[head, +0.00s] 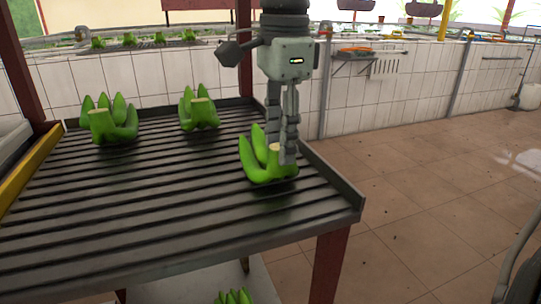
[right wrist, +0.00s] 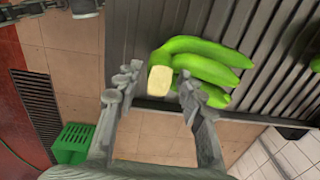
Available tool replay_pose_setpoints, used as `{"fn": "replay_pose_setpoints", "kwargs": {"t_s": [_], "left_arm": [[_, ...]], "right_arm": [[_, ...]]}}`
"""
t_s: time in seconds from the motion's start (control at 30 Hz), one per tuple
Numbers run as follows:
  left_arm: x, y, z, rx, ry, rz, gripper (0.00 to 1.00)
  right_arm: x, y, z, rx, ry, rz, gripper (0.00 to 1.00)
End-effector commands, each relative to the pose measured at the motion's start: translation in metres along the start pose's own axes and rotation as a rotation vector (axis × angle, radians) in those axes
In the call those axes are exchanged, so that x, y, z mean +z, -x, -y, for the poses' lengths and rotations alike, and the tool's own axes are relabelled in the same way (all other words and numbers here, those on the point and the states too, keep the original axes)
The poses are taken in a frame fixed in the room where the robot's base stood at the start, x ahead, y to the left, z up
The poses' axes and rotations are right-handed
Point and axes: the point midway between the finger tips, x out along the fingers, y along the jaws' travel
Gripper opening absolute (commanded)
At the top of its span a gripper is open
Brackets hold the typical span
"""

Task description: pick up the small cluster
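A small green banana cluster (head: 270,172) with a pale cut stem end lies on the slatted table near its right edge. My right gripper (head: 282,152) points down from above at this cluster and partly covers it in the head view. In the right wrist view, its fingers (right wrist: 157,88) are apart, with the cluster's pale stem end (right wrist: 159,81) between or just beyond their tips. I cannot tell whether they touch it. The bananas (right wrist: 205,62) spread up and right from the stem. My left gripper is not in view.
Two more green clusters lie on the slatted table (head: 150,225), one at the left (head: 112,121) and one farther back (head: 199,112). Another cluster (head: 233,297) shows below the table. The table has a raised right edge (head: 335,182). Tiled floor (head: 420,215) lies open to the right.

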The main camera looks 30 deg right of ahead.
Motion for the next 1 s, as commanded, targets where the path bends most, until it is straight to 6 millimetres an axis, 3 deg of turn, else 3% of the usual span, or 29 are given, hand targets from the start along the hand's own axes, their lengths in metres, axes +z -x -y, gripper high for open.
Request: {"fn": "replay_pose_setpoints", "kwargs": {"t_s": [0.03,0.27,0.73,1.0], "left_arm": [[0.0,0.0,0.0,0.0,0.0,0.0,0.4],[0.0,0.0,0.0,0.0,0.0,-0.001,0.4],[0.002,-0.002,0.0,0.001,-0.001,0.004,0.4],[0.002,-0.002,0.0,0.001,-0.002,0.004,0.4]], "right_arm": [[0.0,0.0,0.0,0.0,0.0,0.0,0.29],[0.0,0.0,0.0,0.0,0.0,0.0,0.01],[0.0,0.005,0.001,-0.004,-0.001,0.002,0.0],[0.001,0.032,0.003,-0.006,0.0,0.002,0.0]]}}
